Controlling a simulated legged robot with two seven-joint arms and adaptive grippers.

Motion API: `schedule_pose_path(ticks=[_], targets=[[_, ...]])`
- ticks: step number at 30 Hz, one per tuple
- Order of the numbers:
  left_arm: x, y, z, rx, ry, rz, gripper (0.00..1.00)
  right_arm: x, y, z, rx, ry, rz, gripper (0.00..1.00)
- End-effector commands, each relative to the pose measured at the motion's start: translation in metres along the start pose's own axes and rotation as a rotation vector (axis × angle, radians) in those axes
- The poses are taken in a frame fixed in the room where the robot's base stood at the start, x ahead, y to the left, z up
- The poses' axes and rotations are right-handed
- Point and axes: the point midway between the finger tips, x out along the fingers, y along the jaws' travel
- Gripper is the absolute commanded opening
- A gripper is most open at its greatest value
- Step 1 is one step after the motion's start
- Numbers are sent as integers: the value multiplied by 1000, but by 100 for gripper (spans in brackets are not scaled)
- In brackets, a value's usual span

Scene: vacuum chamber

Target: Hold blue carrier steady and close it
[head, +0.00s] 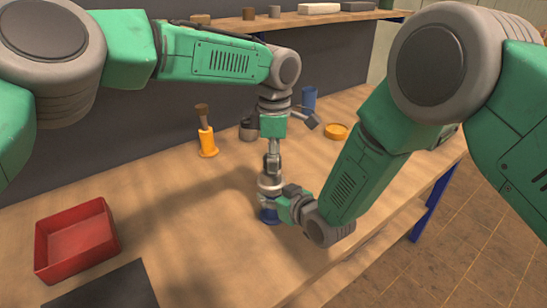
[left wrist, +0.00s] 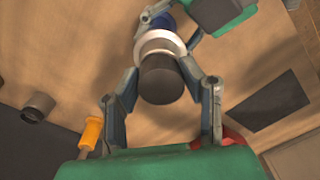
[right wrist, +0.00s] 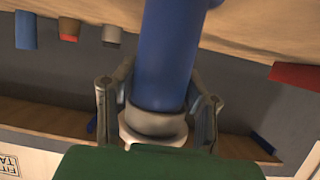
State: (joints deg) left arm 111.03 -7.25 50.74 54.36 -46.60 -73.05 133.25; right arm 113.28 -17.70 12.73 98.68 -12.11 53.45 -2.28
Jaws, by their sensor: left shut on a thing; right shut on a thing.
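The blue carrier (head: 269,215) stands upright on the table, mostly hidden by my grippers in the head view. In the right wrist view its blue tube (right wrist: 165,55) runs between the fingers, with a grey collar (right wrist: 156,122) and a pale ring near the palm. My right gripper (head: 275,205) is shut on the carrier from the right side. My left gripper (head: 271,168) is above it, pointing down, shut on the carrier's dark cylindrical top (left wrist: 160,80). In the left wrist view a white ring (left wrist: 160,42) lies just beneath that top. Whether the top is seated cannot be told.
A red tray (head: 77,240) and dark mat (head: 105,287) lie at the front left. A shelf (head: 290,20) runs along the wall. The table's left middle is clear.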

Motion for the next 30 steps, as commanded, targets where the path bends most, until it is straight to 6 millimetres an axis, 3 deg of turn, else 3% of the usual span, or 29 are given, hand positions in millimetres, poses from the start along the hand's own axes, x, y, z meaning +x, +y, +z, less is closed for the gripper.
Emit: schedule_pose_path(ticks=[11, 12, 13, 23, 30], targets=[[8, 0, 0, 1, 1, -1, 16, 0, 0, 0, 0, 0, 1, 0], [8, 0, 0, 1, 1, -1, 50, 0, 0, 0, 0, 0, 1, 0], [8, 0, 0, 1, 1, -1, 56, 0, 0, 0, 0, 1, 1, 0], [5, 0, 0, 0, 1, 1, 56, 0, 0, 0, 0, 0, 1, 0], [-26, 0, 0, 0, 1, 3, 56, 0, 0, 0, 0, 0, 1, 0]])
